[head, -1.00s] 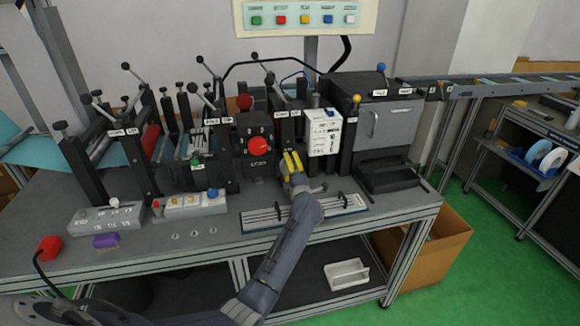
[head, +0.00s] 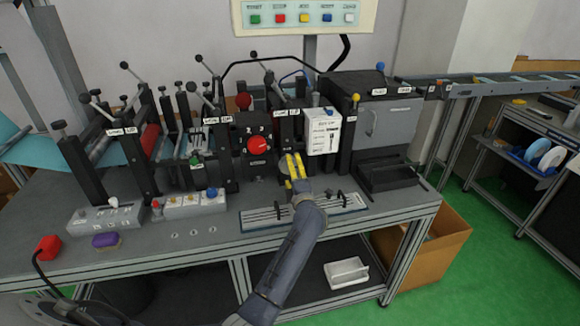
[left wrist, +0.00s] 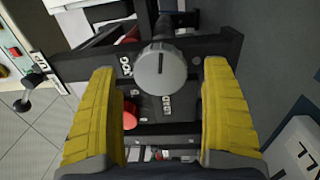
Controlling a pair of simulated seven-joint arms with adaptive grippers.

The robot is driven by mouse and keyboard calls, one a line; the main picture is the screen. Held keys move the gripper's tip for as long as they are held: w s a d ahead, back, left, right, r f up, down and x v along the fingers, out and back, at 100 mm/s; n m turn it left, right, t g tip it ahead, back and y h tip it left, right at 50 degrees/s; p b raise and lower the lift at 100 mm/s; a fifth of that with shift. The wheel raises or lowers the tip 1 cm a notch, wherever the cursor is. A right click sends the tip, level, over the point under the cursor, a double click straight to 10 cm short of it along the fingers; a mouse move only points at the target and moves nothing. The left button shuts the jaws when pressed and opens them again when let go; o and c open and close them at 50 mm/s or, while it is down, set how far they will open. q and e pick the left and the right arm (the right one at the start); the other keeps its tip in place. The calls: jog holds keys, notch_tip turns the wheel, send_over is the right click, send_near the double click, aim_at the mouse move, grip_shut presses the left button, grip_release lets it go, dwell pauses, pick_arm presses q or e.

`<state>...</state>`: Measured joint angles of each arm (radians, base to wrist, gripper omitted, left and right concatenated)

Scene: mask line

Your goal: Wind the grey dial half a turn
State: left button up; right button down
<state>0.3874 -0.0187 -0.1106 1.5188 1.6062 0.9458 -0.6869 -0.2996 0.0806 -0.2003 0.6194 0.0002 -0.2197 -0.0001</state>
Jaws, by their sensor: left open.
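The grey dial (left wrist: 160,72) faces me in the left wrist view, a round knob with a dark mark near its top edge, on a dark panel. My left gripper (left wrist: 160,80) is open, with one yellow finger on each side of the dial and a visible gap to it on both sides. How deep the fingertips reach along the dial cannot be told. In the head view my left gripper (head: 293,165) is low at the machine front, right of the red dial (head: 257,146), and the grey dial is mostly hidden by the fingers. My right gripper is not in view.
A slotted rail plate (head: 262,217) lies on the bench below the arm.

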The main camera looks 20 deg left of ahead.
pick_arm(q)
jog(key=v, duration=0.8)
jog(key=shift+s, duration=0.1)
